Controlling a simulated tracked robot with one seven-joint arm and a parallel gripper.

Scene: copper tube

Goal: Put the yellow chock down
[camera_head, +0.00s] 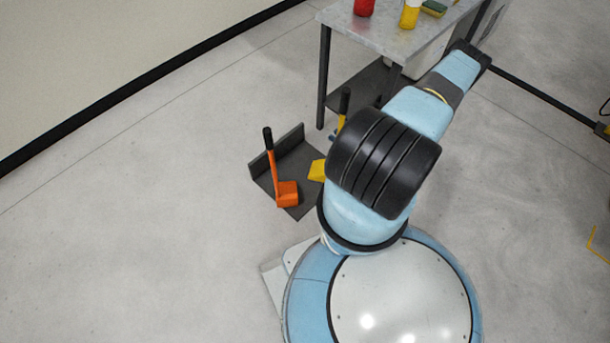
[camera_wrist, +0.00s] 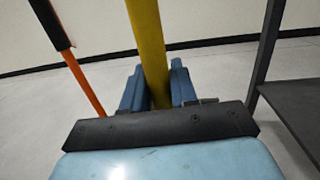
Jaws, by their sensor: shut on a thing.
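The yellow chock (camera_head: 317,170) shows beside my arm, over the right part of a dark tray; the arm hides most of it. Its upright yellow handle with a black grip (camera_head: 345,101) rises behind the arm. In the wrist view my gripper (camera_wrist: 158,85) is shut on the yellow handle (camera_wrist: 148,45), with one blue finger on each side. I cannot tell whether the chock's base touches the tray. An orange chock (camera_head: 287,194) with a tilted, black-gripped handle stands on the tray, left of the yellow one.
The dark tray (camera_head: 262,178) has a raised back wall and lies on the grey floor. A table (camera_head: 340,17) stands behind it, holding a red thing (camera_head: 364,7) and a yellow bottle (camera_head: 410,15). The orange handle (camera_wrist: 85,85) is close left of my gripper. Floor to the left is clear.

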